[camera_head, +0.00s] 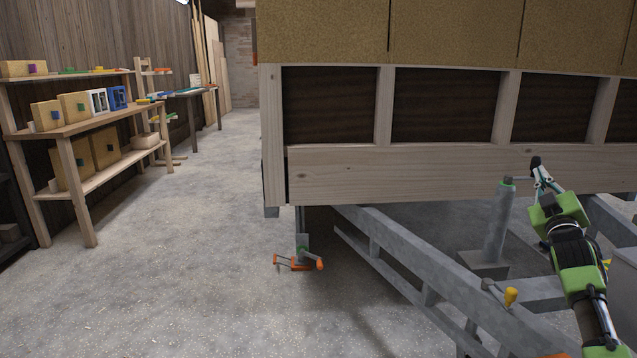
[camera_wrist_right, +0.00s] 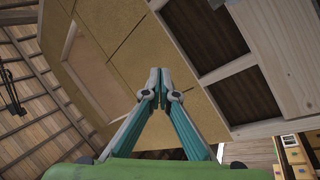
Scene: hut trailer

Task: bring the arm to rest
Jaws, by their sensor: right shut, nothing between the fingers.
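My right gripper (camera_head: 537,168) is at the right of the head view, pointing up and away in front of the hut's lower wooden beam (camera_head: 400,172). It is shut and empty. In the right wrist view its two fingertips (camera_wrist_right: 159,84) meet, with the hut's board wall and framing behind them. My right arm comes in from the lower right of the head view. My left gripper is in neither view.
The hut's trailer frame (camera_head: 385,245) runs below the beam, with a grey post (camera_head: 497,225) just left of my right gripper. An orange-handled crank (camera_head: 300,262) is near the floor. A wooden shelf (camera_head: 95,125) stands at left. The floor between is clear.

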